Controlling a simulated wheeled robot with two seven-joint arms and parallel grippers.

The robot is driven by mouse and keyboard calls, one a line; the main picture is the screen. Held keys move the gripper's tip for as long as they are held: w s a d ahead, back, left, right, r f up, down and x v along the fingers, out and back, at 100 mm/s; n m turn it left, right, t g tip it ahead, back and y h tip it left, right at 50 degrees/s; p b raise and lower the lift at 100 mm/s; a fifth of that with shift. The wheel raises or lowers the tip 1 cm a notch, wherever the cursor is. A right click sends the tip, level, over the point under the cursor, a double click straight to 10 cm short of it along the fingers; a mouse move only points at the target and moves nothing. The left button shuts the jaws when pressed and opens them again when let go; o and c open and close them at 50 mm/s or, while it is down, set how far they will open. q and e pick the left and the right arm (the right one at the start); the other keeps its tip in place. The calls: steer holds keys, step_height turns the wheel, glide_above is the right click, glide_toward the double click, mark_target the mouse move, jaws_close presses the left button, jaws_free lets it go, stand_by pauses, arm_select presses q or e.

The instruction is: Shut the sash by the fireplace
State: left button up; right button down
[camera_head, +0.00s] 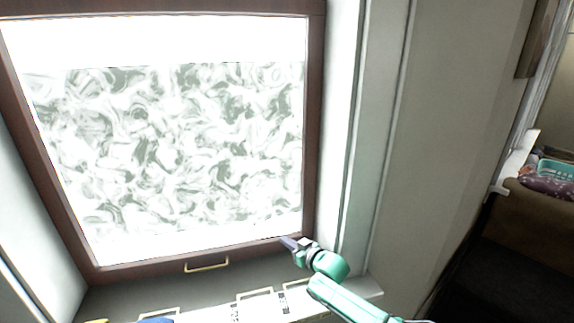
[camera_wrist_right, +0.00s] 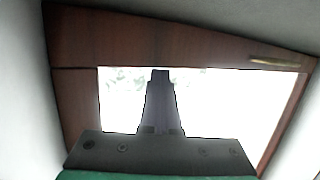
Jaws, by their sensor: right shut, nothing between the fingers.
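The sash (camera_head: 311,130) by the fireplace is a dark brown wooden frame around a bright, swirl-patterned pane. A brass handle (camera_head: 206,265) sits on its bottom rail. A grey strip shows below that rail; I cannot tell whether it is an opening. My right gripper (camera_head: 288,243) is shut and empty at the sash's lower right corner, right of the handle. Contact cannot be told. In the right wrist view, the shut fingers (camera_wrist_right: 161,75) point at the brown rail (camera_wrist_right: 170,38), with the handle (camera_wrist_right: 284,63) to the right. My left gripper is not in view.
A pale sill or ledge (camera_head: 362,287) with several brass-outlined pieces lies below the sash. A blue thing (camera_head: 156,320) shows at the bottom edge. Pale wall and trim stand close to the right. A teal basket (camera_head: 555,170) is far right.

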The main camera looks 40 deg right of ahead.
step_height(320, 180, up, 4)
steer(key=p, duration=0.4)
steer(key=shift+w+r, duration=0.1)
steer(key=shift+r, duration=0.05)
steer(key=p, duration=0.1)
glide_toward(279, 227)
steer(key=v, duration=0.4)
steer(key=shift+a+f, duration=0.15)
steer(key=shift+f, duration=0.15)
